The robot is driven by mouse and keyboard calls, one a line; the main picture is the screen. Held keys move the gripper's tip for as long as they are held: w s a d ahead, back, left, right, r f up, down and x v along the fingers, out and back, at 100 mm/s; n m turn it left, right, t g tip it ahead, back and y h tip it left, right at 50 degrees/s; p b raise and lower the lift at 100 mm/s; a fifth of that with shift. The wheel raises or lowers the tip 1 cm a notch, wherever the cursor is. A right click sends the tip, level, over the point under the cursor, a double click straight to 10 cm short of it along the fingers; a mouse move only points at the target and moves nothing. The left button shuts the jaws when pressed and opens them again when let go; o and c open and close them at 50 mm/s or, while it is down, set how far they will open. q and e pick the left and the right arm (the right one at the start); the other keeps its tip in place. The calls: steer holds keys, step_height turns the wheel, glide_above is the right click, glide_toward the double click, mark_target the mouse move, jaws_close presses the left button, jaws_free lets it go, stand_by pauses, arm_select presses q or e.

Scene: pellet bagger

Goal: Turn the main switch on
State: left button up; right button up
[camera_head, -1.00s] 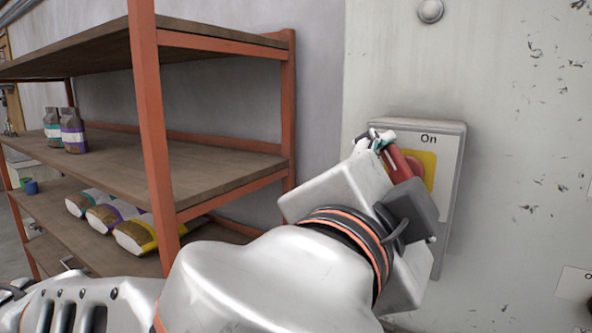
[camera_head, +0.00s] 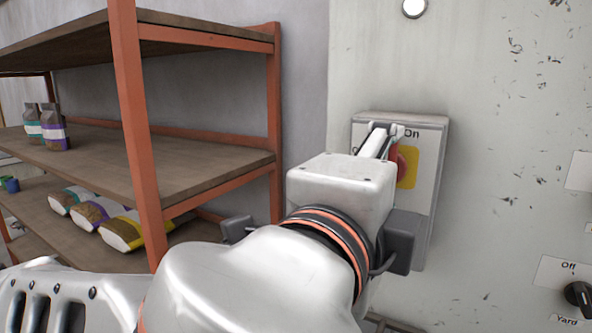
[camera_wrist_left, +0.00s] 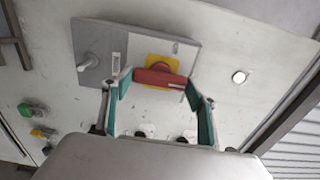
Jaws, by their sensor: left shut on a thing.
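The main switch box (camera_head: 428,226) is a grey box on the pale wall panel, with a yellow plate (camera_head: 409,168) and the word On at its top. Its red handle (camera_head: 398,160) stands about upright, towards On, and is partly hidden by my gripper. My left gripper (camera_head: 385,137) is at the box, shut on the red handle. In the left wrist view the red handle (camera_wrist_left: 160,78) lies across between the fingertips, over the yellow plate (camera_wrist_left: 157,60). My right gripper is in neither view.
A round lamp (camera_head: 414,8) above the box is bright white. A black Off/Yard knob (camera_head: 579,294) is at lower right. An orange-framed shelf (camera_head: 136,130) with bags (camera_head: 92,212) and pouches (camera_head: 54,127) stands left of the panel.

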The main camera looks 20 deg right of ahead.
arm_select(q)
steer(key=shift+r, duration=0.1)
stand_by(0.3)
steer(key=o, duration=1.1)
